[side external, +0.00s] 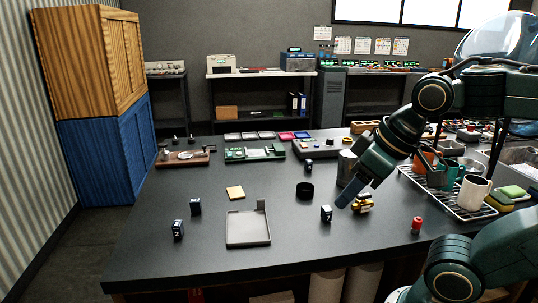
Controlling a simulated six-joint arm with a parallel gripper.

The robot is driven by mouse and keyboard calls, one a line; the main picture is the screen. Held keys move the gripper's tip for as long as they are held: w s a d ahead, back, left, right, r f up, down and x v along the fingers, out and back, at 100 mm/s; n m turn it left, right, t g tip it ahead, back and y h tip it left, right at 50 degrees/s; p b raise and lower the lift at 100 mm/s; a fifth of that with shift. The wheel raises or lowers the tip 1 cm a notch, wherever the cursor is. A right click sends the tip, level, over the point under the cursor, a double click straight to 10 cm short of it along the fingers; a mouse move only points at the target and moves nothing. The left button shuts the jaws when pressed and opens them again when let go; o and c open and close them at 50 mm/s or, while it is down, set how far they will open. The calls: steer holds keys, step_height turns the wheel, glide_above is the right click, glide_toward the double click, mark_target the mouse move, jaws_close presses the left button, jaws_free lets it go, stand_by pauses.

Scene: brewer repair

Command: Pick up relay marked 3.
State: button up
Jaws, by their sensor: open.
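Several small dark relays with white markings stand on the dark table. One at the front left (177,231) shows a 2. Another (195,207) stands just behind it. A third relay (326,214) stands right of the tray, and one more (308,165) is farther back. Apart from the 2, the markings are too small to read, so I cannot tell which relay is marked 3. My gripper (345,201) is open and points down and left, just right of and above the third relay. It appears apart from that relay and empty.
A dish rack (440,198) with mugs fills the right. The front left is clear.

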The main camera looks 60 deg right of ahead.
steer(key=w+r+n+g+y, duration=0.1)
steer(key=w+r+n, duration=0.1)
steer(key=w, duration=0.8)
steer(key=w+r+n, duration=0.2)
steer(key=w+r, duration=0.1)
steer(key=w, duration=0.8)
steer(key=w+d+f+n+y, duration=0.1)
steer(key=w+f+n, duration=0.1)
steer(key=w+f, duration=0.3)
steer(key=w+d+f+n+g, duration=0.1)
steer(key=w+f, duration=0.4)
steer(key=w, duration=0.8)
steer(key=shift+w+d+n+y, duration=0.2)
steer(key=shift+d+n+y, duration=0.2)
steer(key=shift+d, duration=0.25)
steer(key=shift+f, duration=0.1)
glide_toward(196, 206)
steer(key=shift+w+f, duration=0.85)
steer(key=shift+w, duration=0.2)
steer(key=shift+f, duration=0.1)
